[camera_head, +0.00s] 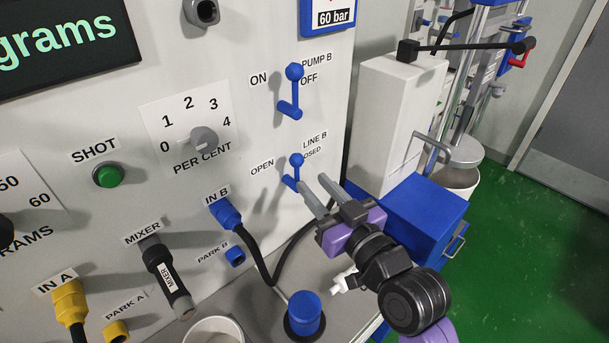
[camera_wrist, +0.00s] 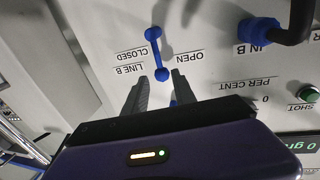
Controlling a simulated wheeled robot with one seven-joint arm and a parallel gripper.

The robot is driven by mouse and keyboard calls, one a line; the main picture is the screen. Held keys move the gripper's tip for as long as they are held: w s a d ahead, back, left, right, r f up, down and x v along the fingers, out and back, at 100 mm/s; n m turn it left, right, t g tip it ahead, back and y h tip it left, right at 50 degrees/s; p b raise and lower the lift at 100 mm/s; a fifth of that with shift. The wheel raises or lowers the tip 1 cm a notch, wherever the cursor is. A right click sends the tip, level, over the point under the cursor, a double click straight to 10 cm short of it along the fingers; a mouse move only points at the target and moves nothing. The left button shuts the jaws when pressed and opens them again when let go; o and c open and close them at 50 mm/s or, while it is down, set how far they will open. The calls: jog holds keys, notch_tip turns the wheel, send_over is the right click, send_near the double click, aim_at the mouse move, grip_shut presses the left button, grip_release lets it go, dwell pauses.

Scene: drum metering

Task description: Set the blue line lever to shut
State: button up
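The blue LINE B lever (camera_head: 296,161) stands on the white panel, its ball end up, between the OPEN label (camera_head: 262,167) on its left and the partly hidden CLOSED label (camera_head: 312,154) on its right. My gripper (camera_head: 316,184) is open and empty, just right of and a little below the lever's ball. In the upside-down wrist view the lever (camera_wrist: 157,55) runs almost along the picture's vertical. Its near end shows between the tips of my gripper (camera_wrist: 160,76). I cannot tell whether the fingers touch it.
The similar blue PUMP B lever (camera_head: 292,90) is above. A blue plug with a black hose (camera_head: 225,213) is at IN B, lower left. A blue box (camera_head: 422,210) stands right of my gripper, and a blue-topped container (camera_head: 304,312) below. Green floor is clear at far right.

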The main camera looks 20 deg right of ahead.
aim_at(298, 169)
jog(key=w, duration=0.2)
jog(key=w+p, duration=0.1)
jog(key=w, duration=0.2)
jog(key=w+a, duration=0.1)
jog(key=w, duration=0.1)
jog(key=shift+w+f+p, duration=0.15)
jog(key=shift+w+p, duration=0.15)
jog(key=shift+w, duration=0.1)
grip_shut()
dwell(1.2)
